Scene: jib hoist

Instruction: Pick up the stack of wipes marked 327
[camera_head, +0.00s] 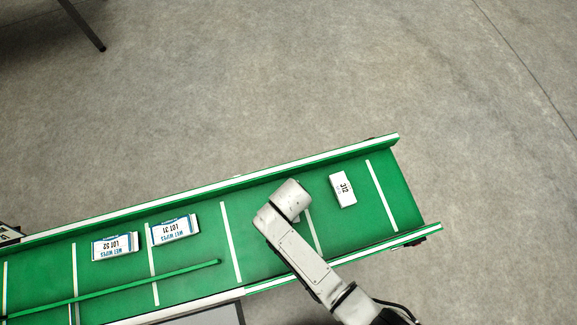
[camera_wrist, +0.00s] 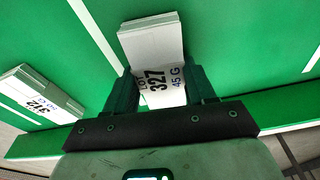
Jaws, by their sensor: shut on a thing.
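The stack of wipes marked 327 (camera_wrist: 152,45) is a white block with black print in the wrist view, between the two dark fingers of my gripper (camera_wrist: 163,88). My gripper is shut on it, with a finger against each side. The stack's far end sticks out beyond the fingertips over the green belt. I cannot tell whether it touches the belt. In the head view my arm covers the gripper and nearly all of this stack.
A white stack marked 312 (camera_head: 342,189) lies on the green conveyor (camera_head: 265,195) to the right of my arm. It also shows in the wrist view (camera_wrist: 42,93). Two wet wipes packs (camera_head: 115,246) (camera_head: 175,229) lie to the left. Raised green walls edge the belt.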

